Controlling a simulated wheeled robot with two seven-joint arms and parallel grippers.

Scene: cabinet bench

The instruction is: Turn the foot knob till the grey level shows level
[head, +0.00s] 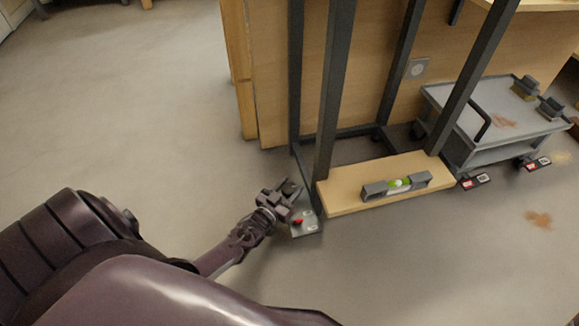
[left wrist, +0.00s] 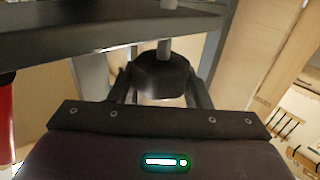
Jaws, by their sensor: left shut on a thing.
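The grey level (head: 396,186) lies on a pale wooden board (head: 340,199) low on the dark metal frame; its vial is green with a light bubble, too small to read exactly. My left gripper (head: 287,190) is at the frame's near left corner, beside the board's left end. In the left wrist view, my left gripper (left wrist: 158,95) is shut on the dark foot knob (left wrist: 160,76), with a finger on each side. A grey stem (left wrist: 165,48) rises from the knob. In the head view the knob is mostly hidden by the gripper. My right gripper is not in view.
A small grey plate with a red part (head: 298,222) is on the floor just below my left gripper. A grey cart (head: 470,149) stands at the right. Small dark red-marked items (head: 475,181) and brown stains (head: 538,220) are on the floor. The floor at left is clear.

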